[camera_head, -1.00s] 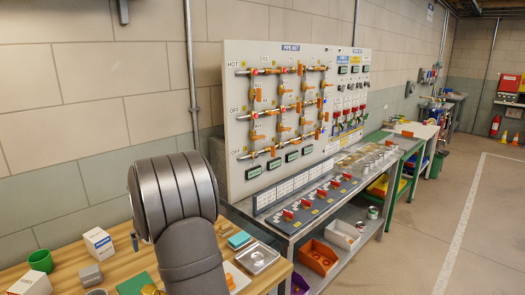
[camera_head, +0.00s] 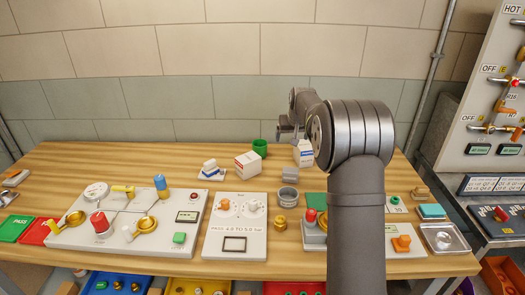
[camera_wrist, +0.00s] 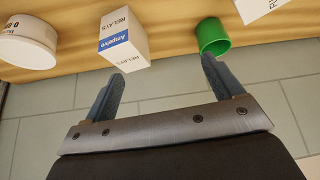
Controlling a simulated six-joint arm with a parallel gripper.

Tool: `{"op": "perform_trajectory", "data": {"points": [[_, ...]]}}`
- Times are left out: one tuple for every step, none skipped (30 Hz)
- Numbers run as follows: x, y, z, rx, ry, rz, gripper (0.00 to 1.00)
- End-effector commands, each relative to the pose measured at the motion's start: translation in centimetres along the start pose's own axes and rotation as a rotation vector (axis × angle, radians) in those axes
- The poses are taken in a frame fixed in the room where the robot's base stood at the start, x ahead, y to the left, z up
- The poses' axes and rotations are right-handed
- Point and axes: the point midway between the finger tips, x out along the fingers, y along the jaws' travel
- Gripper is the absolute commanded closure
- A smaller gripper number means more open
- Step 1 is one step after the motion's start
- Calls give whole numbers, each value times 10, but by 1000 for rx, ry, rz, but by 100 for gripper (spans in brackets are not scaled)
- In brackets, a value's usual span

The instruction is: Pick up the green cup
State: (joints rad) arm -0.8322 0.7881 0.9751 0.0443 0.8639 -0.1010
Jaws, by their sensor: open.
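The green cup (camera_head: 259,148) stands at the back of the wooden bench (camera_head: 120,158), near the wall, in the head view. In the wrist view the cup (camera_wrist: 213,38) is at the upper right, just beyond the tip of the right finger. My gripper (camera_wrist: 162,69) is open, with nothing between its fingers. The cup lies ahead of the right finger rather than centred between the two. In the head view my gripper (camera_head: 285,133) is partly hidden by my arm, to the right of the cup.
A white and blue box (camera_wrist: 124,42) stands ahead of the left finger. In the head view, white boxes (camera_head: 248,165) (camera_head: 304,153) stand close to the cup. Control panels (camera_head: 128,216) and small parts cover the front of the bench. The back left is clear.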

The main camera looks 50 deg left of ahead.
Motion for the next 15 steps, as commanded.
{"op": "perform_trajectory", "data": {"points": [[1,-31,-15,-23,18,-14,15],[2,-44,-22,-32,25,-19,15],[2,-60,-29,-40,34,-26,15],[1,-69,-34,-45,40,-30,15],[0,-78,-37,-50,44,-34,15],[0,-86,-40,-53,49,-38,15],[1,-91,-42,-55,51,-40,15],[1,-94,-44,-56,53,-41,15],[3,-96,-45,-57,54,-42,15],[6,-97,-45,-57,54,-42,15],[10,-97,-45,-57,54,-42,15],[17,-97,-45,-57,52,-42,15],[22,-97,-45,-57,53,-42,15],[27,-97,-46,-57,53,-42,15],[36,-98,-46,-57,53,-42,15]]}}
